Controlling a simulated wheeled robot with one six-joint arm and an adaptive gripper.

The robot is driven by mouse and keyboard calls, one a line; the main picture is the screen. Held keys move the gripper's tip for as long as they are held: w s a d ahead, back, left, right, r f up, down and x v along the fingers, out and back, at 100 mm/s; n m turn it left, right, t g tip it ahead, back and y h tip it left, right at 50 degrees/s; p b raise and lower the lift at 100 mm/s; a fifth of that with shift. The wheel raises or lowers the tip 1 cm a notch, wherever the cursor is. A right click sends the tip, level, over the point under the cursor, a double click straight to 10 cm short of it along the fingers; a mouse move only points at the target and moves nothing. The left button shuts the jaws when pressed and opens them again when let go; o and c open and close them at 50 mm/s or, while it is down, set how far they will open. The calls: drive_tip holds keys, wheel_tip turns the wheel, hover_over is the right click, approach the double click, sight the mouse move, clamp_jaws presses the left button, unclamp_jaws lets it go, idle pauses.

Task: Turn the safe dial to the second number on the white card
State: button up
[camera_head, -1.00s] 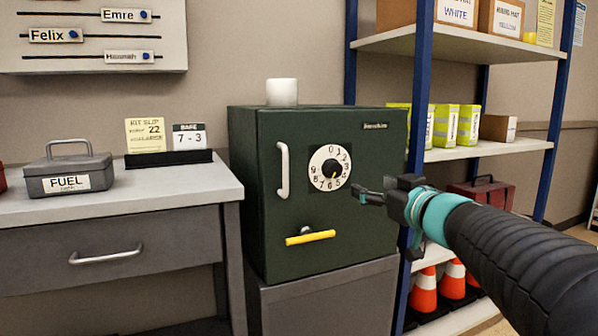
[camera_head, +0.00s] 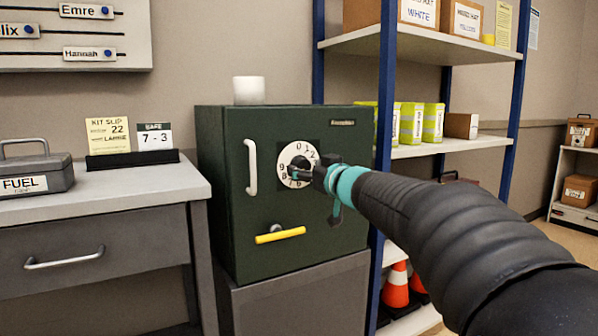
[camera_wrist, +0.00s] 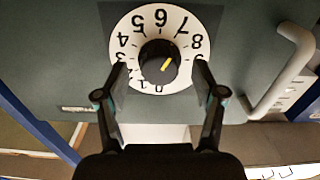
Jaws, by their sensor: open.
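The white card (camera_head: 155,137) headed SAFE reads "7 - 3" and stands in a black holder on the desk. The dark green safe (camera_head: 225,215) carries a white numbered dial (camera_head: 297,150) with a black knob. In the wrist view the dial (camera_wrist: 140,25) shows upside down, and the knob (camera_wrist: 153,57) has a yellow mark pointing up and right, roughly towards 7. My gripper (camera_head: 309,173) is at the dial's front; in the wrist view my gripper (camera_wrist: 160,78) is open, with one finger on each side of the knob. The fingers partly cover the dial's lower numbers.
The safe has a pale vertical handle (camera_head: 252,167) left of the dial and a yellow lever (camera_head: 280,236) below it. A white cup-like object (camera_head: 249,90) stands on top. A blue-post shelf (camera_head: 386,90) is close on the right. A FUEL box (camera_head: 38,178) and a yellow kit slip (camera_head: 108,134) are on the desk.

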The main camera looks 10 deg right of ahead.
drive_tip(key=shift+w+a, duration=0.15)
drive_tip(key=shift+w, duration=0.25)
drive_tip(key=c, duration=1.1)
drive_tip(key=shift+c, duration=0.2)
